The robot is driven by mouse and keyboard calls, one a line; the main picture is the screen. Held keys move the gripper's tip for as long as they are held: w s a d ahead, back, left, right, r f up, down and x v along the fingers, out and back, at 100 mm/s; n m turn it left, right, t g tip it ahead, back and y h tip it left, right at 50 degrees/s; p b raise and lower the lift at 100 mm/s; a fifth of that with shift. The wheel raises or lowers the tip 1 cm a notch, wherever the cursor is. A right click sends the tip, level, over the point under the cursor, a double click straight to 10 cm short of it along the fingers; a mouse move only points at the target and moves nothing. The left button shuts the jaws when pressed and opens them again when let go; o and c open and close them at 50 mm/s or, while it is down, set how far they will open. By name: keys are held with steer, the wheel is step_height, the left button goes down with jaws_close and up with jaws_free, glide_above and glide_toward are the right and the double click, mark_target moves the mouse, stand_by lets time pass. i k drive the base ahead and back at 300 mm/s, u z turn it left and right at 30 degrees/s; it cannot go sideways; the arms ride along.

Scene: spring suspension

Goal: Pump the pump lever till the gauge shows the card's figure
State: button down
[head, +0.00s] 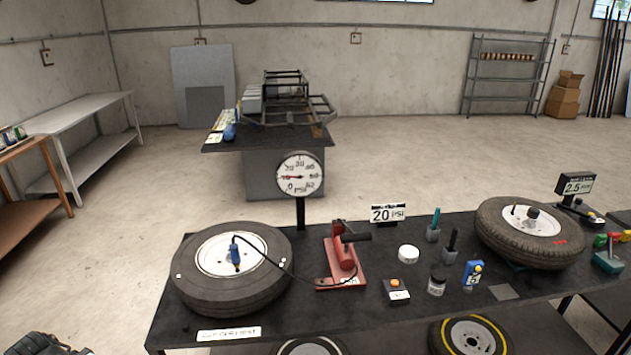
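The red foot-type pump (343,262) stands on the black workbench (300,322), right of the left tire (190,290). Its lever has a black grip (356,237) pointing right, near the pump's top. A dark hose runs from the pump to a blue fitting (235,255) on the tire's wheel. The round white gauge (300,176) stands on a post behind; its red needle points about left, and the exact reading is too small to tell. The card (387,214) reads 20 PSI. A dark part at the lower left edge seems to be my gripper (45,344), cut off, far from the lever.
Right of the pump are a white round lid (408,254), an orange-button box (396,290), a jar (437,284), a blue device (473,274) and two upright tools. Another tire (530,232) lies at the right, near a 2.5 display (577,185). Floor left of the bench is clear.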

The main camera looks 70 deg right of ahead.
mark_target(351, 237)
steer(key=z, duration=2.15)
steer(key=i, duration=0.5)
steer(key=u, duration=0.4)
steer(key=k, duration=1.35)
steer(key=u, duration=1)
steer(key=i, duration=1.65)
steer(key=z, duration=0.2)
